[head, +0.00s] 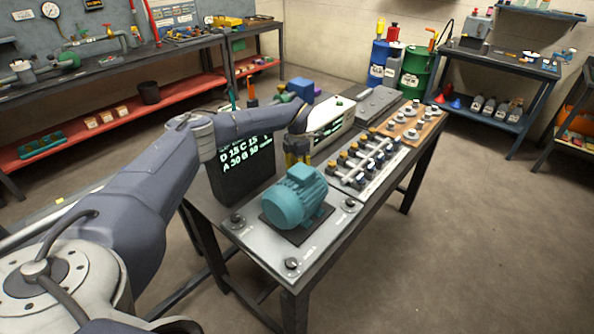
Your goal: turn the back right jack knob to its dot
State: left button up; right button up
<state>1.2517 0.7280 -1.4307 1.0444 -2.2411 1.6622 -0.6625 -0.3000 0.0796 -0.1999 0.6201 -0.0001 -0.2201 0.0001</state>
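A teal finned motor (295,198) sits on a dark pad on a grey base plate (262,243) at the near end of the bench. Three dark jack knobs show on the plate: one at the left (237,218), one at the near corner (292,263) and one at the right (349,203). The far corner is hidden behind the motor and my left gripper. My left gripper (297,160) points down just behind the motor, over that far corner. Its fingertips are partly hidden, so neither its opening nor any contact is clear. My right gripper is out of view.
A dark display with green text (245,170) stands left of the motor. A pale instrument box (332,122) stands behind the gripper. A rack of valves or fittings (362,160) and a wooden board with metal parts (408,124) lie to the right. The floor right of the bench is clear.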

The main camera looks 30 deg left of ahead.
pick_arm(q)
grip_shut()
jog(key=shift+n, duration=0.5)
dwell(0.4)
jog(key=n, duration=1)
jog(key=shift+n, duration=0.3)
dwell(0.6)
jog(key=shift+o, duration=1.2)
grip_release()
